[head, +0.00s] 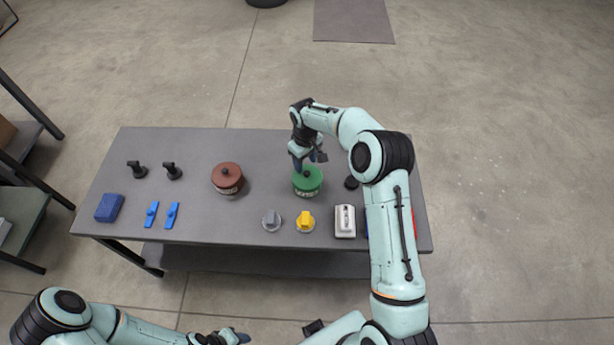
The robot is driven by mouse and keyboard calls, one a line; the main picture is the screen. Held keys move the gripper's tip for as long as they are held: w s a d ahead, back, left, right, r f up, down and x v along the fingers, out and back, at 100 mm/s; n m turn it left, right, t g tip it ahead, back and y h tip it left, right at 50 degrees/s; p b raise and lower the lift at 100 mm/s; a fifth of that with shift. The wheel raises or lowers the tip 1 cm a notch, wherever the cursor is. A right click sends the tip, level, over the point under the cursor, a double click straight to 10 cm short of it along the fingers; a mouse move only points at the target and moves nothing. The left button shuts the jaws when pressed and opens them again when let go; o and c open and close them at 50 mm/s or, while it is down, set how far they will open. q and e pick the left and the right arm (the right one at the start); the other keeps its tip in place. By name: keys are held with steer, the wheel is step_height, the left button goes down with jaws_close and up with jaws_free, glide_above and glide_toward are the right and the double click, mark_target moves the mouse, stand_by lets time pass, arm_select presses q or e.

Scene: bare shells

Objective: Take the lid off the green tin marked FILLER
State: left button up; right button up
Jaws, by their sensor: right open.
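The green tin (307,190) stands upright on the grey table, right of centre, with its green lid (307,178) on. Its label is too small to read surely. My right gripper (308,165) is open above the far side of the lid, pointing down and partly covering it. I cannot tell whether the fingers touch the lid or its knob. My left gripper (232,337) is low at the bottom edge of the view, away from the table; its fingers are too small to judge.
A brown-lidded tin (228,179) stands left of the green tin. A grey knob piece (271,220), a yellow one (305,221) and a white device (345,221) lie along the front. Blue clips (172,215), a blue block (109,208) and black handles (173,171) are at left.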

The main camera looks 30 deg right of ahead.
mark_target(307, 173)
steer(key=shift+w+f, duration=0.2)
steer(key=shift+f, duration=0.4)
steer(key=f, duration=0.5)
steer(key=shift+d, duration=0.35)
jaws_close()
